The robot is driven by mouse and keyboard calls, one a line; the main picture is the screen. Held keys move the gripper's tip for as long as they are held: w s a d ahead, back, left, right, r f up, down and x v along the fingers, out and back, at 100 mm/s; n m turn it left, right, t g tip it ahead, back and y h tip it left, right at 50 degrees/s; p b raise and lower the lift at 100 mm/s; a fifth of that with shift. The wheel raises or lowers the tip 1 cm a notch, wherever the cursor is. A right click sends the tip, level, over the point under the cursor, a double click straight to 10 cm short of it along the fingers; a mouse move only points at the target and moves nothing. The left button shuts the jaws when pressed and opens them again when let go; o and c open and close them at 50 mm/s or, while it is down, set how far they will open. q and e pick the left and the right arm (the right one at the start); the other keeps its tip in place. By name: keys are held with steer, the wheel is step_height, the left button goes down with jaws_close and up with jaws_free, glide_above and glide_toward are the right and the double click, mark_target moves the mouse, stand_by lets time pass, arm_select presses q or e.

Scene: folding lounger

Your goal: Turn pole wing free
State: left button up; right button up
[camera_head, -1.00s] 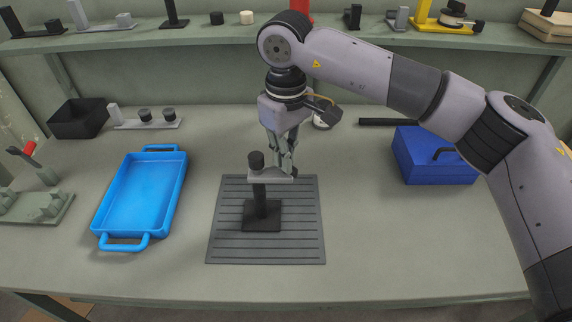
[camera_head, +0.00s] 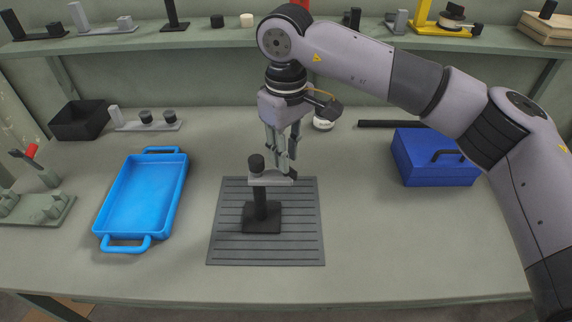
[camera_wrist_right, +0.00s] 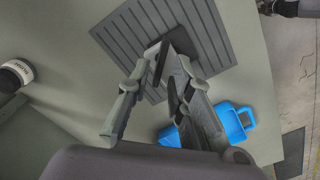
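A dark pole (camera_head: 261,200) stands upright on a square black base (camera_head: 262,219) on a grey ribbed mat (camera_head: 300,250). A light grey wing (camera_head: 268,180) lies level across its top and reaches right; a black knob (camera_head: 256,163) stands above its left end. My right gripper (camera_head: 287,171) points down at the wing's right end, its fingers spread. In the right wrist view the fingers (camera_wrist_right: 172,72) have a gap between them and partly hide the pole and wing. Whether a fingertip touches the wing cannot be told. My left gripper is not in view.
A blue tray (camera_head: 143,200) lies left of the mat and a dark blue box (camera_head: 432,166) stands to the right. A black bin (camera_head: 80,121), a small rack (camera_head: 146,125) and a lever fixture (camera_head: 35,208) are at the left. The front bench strip is clear.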

steer(key=shift+r+p, duration=1.1)
steer(key=shift+r, duration=1.1)
steer(key=shift+f, duration=0.1)
